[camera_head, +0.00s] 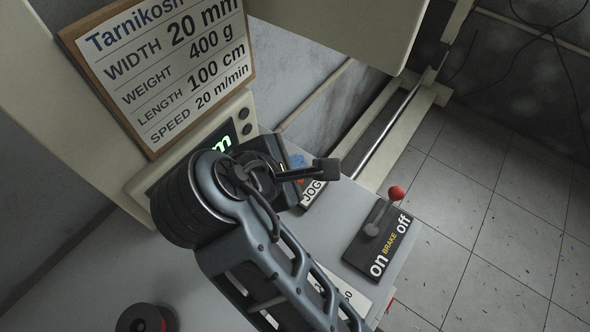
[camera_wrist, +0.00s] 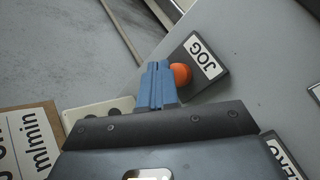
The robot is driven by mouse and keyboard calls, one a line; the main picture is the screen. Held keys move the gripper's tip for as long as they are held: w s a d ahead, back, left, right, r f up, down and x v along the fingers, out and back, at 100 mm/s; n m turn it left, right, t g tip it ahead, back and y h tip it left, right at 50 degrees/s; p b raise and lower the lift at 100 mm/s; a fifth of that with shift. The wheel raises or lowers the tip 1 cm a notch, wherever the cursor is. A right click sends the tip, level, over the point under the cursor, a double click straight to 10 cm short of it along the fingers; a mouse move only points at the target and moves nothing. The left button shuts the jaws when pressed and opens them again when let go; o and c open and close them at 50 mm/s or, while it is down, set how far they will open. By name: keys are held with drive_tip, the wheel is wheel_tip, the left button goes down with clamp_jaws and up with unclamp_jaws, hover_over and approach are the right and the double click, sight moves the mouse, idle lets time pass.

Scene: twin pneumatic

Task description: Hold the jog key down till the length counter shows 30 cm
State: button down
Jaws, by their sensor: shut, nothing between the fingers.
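The jog key is an orange round button (camera_wrist: 181,75) on a dark plate with a white JOG label (camera_wrist: 203,57) in the wrist view. In the head view the JOG label (camera_head: 313,192) shows beside my wrist, and the key is mostly hidden. My gripper (camera_wrist: 159,70) has its blue fingers shut and empty, with the tips right beside the orange key. I cannot tell whether they touch it. The length counter (camera_head: 219,141) has a green-lit display, mostly covered by my arm; only the end of the reading, an "m", shows, so the number is hidden.
A brake lever with a red ball (camera_head: 397,193) stands on an on/off plate to the right of my arm. A red mushroom button (camera_head: 145,318) is at the bottom left. A sign board (camera_head: 160,65) listing width, weight, length and speed stands behind the panel.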

drive_tip(key=shift+f+p, duration=0.15)
drive_tip(key=shift+p, duration=0.15)
drive_tip(key=shift+f, duration=0.25)
drive_tip(key=shift+f, duration=0.55)
idle(0.8)
drive_tip(key=shift+r+p, duration=0.15)
drive_tip(key=shift+p, duration=0.15)
drive_tip(key=shift+r+p, duration=0.9)
drive_tip(key=shift+p, duration=0.45)
drive_tip(key=shift+r+p, duration=0.7)
drive_tip(key=shift+r, duration=1.75)
